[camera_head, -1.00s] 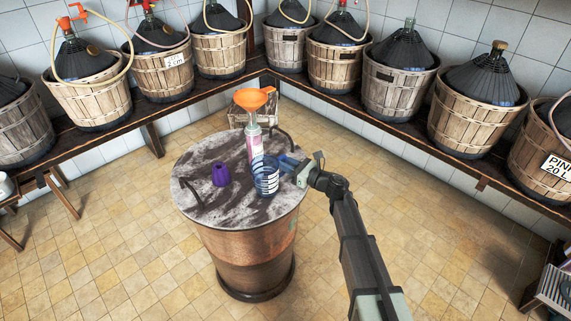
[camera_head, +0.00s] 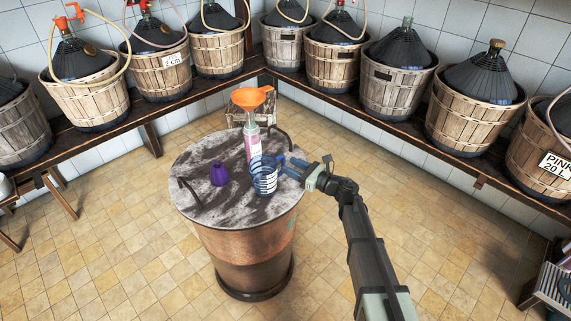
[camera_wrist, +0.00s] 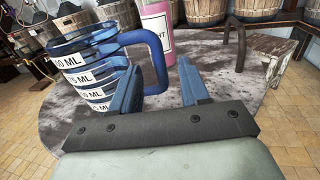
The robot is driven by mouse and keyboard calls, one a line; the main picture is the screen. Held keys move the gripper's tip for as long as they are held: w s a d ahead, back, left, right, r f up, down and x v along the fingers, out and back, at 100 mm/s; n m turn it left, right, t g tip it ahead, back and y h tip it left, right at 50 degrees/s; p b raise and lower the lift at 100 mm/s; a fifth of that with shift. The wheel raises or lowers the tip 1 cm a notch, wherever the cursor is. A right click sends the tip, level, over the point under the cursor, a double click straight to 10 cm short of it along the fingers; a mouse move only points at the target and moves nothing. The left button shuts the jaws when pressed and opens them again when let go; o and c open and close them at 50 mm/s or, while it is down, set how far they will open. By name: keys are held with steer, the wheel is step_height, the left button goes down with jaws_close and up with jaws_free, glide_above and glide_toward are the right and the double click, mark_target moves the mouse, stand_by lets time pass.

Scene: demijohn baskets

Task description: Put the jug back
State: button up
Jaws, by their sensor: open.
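The clear blue measuring jug (camera_head: 264,178) stands upright on the round grey barrel top (camera_head: 212,207). In the wrist view the jug (camera_wrist: 92,72) is at the left, with its ML labels showing and its blue handle (camera_wrist: 160,65) turned right. My gripper (camera_head: 291,165) is just right of the jug. In the wrist view its blue fingers (camera_wrist: 160,85) are apart, with nothing held between them. The left finger lies near the handle; I cannot tell whether they touch.
A pink bottle (camera_head: 252,143) with an orange funnel (camera_head: 252,97) stands behind the jug. A purple object (camera_head: 219,175) is at its left. Basketed demijohns (camera_head: 400,80) line the wall shelf.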

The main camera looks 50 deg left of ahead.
steer(key=w+d, duration=0.1)
steer(key=d, duration=0.7)
steer(key=shift+w, duration=0.3)
steer(key=shift+w+f, duration=0.1)
